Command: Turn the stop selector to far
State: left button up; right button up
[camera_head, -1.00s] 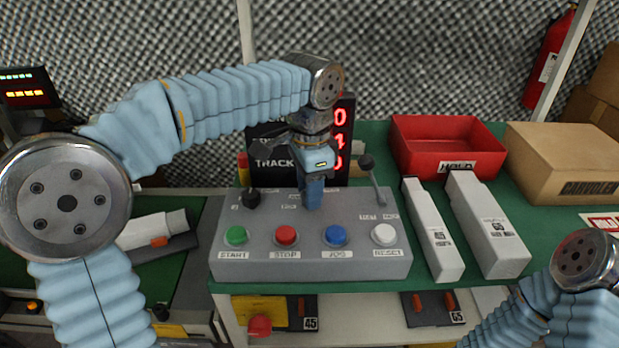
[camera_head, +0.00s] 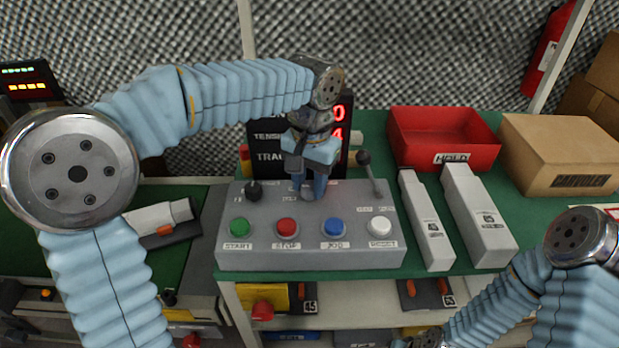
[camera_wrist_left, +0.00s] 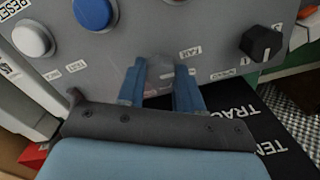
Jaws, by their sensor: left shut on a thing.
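The grey control box (camera_head: 310,258) stands on the green bench. My left gripper (camera_head: 312,190) points down at its rear middle, with both blue fingers shut on a small part there. I take this part to be the stop selector (camera_wrist_left: 160,72); the fingers hide most of it, and its pointer direction cannot be told. In the left wrist view my left gripper (camera_wrist_left: 161,82) straddles it, beside a FAR label (camera_wrist_left: 190,52). A black knob (camera_head: 254,191) sits at the box's left, and a black-tipped lever (camera_head: 370,172) at its right.
Green (camera_head: 239,228), red (camera_head: 287,228), blue (camera_head: 334,228) and white (camera_head: 380,228) buttons line the front. A display (camera_head: 268,150) stands behind the box. Two pale blocks (camera_head: 427,222), a red tray (camera_head: 440,128) and a cardboard box (camera_head: 560,150) are at the right.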

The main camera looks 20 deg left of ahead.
aim_at(311, 187)
dwell(0.3)
pick_arm(q)
jog(key=o, duration=1)
jog(key=shift+o, duration=0.2)
jog(key=shift+r, duration=0.1)
notch_tip(311, 187, up, 14)
jog(key=p, duration=0.2)
jog(key=shift+d+f, duration=0.2)
